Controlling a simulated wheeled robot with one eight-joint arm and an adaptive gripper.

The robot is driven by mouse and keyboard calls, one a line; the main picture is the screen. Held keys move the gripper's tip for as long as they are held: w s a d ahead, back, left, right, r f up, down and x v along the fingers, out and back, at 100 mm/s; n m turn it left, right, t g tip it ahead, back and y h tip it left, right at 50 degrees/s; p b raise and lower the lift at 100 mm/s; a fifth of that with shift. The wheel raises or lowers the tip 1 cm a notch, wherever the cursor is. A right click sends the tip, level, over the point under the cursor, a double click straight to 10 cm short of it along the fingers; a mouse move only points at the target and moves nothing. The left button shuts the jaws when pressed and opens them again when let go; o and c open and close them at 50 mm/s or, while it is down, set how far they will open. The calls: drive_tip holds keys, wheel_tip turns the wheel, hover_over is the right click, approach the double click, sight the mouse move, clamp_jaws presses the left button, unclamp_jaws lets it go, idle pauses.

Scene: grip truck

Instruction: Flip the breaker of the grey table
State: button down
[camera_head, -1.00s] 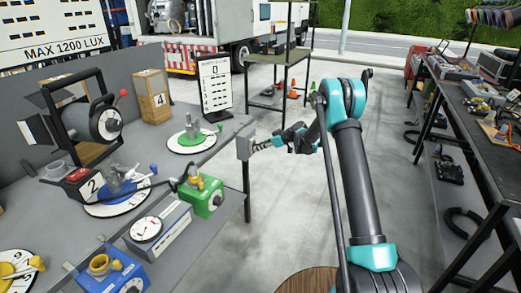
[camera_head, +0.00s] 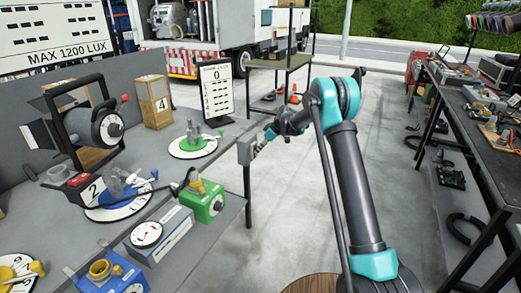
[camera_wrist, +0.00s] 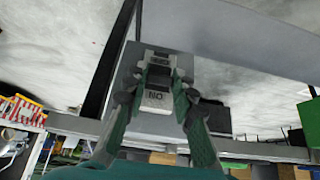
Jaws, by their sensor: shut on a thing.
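The grey table (camera_head: 232,195) fills the left of the head view. The breaker (camera_head: 245,146) is a small grey box at its right edge. In the wrist view the breaker (camera_wrist: 157,85) shows upside down, with a dark toggle and a pale ON label below it in the picture. My gripper (camera_wrist: 155,98) has a finger on each side of the toggle, shut on it. In the head view my gripper (camera_head: 257,150) meets the right face of the box, small and partly hard to make out. The exact toggle position is unclear.
A green box (camera_head: 207,203), a grey gauge box (camera_head: 160,236) and a blue box (camera_head: 112,275) stand along the table's near edge. A dark workbench (camera_head: 470,125) runs along the right. Floor between is clear.

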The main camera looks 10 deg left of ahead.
drive_tip(key=c, duration=1.2)
unclamp_jaws()
drive_tip(key=v, duration=1.2)
